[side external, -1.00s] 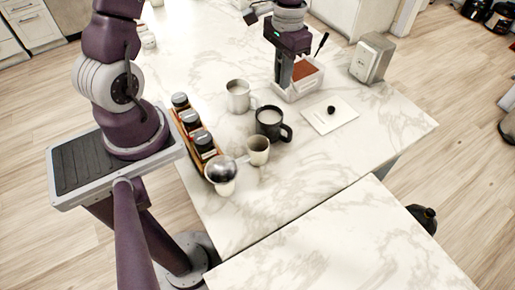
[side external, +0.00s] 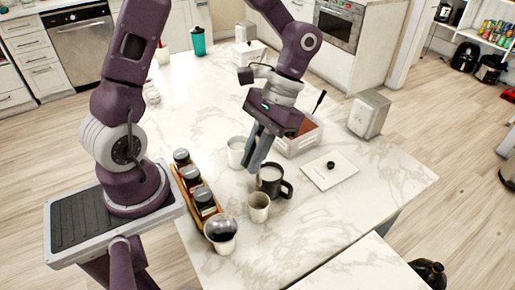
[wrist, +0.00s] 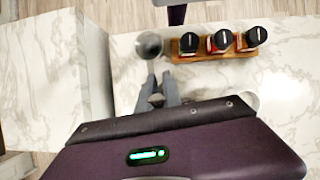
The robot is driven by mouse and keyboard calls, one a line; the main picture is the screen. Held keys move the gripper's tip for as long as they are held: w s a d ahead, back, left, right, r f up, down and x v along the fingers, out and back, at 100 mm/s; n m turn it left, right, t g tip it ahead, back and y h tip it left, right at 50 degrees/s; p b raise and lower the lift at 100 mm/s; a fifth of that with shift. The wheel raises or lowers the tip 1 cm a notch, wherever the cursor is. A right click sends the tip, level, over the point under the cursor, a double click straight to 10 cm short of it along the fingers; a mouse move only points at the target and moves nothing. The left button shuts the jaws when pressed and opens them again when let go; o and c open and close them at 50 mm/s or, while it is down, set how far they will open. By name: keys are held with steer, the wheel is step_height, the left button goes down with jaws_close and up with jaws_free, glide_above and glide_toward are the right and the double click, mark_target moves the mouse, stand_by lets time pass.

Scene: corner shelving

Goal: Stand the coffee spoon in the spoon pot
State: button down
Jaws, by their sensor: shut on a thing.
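My gripper (side external: 252,168) points down behind the black mug (side external: 271,188) in the side view. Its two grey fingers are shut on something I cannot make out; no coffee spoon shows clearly. In the wrist view the fingers (wrist: 160,82) reach toward a small pale cup, partly seen between them. That small beige cup (side external: 259,208) stands upright in front of the black mug; it may be the spoon pot, but I cannot tell. A white pot topped by a shiny round thing (side external: 221,232) stands nearer the camera, and shows above the fingers in the wrist view (wrist: 150,45).
A wooden rack (side external: 184,184) of dark-lidded jars stands at the left. A white mug (side external: 236,153) is close to my gripper. A pale box (side external: 298,143) with brown contents and a black handle is behind. A white card (side external: 329,172) and a dispenser (side external: 369,115) are right. The front-right marble is clear.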

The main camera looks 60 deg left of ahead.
mark_target(260, 173)
steer(key=shift+f, duration=4.85)
steer(key=c, duration=1.4)
jaws_free()
steer(key=shift+c, duration=0.2)
steer(key=shift+r, duration=0.1)
steer(key=v, duration=0.6)
steer(key=shift+w+r, duration=0.25)
steer(key=shift+r, duration=0.15)
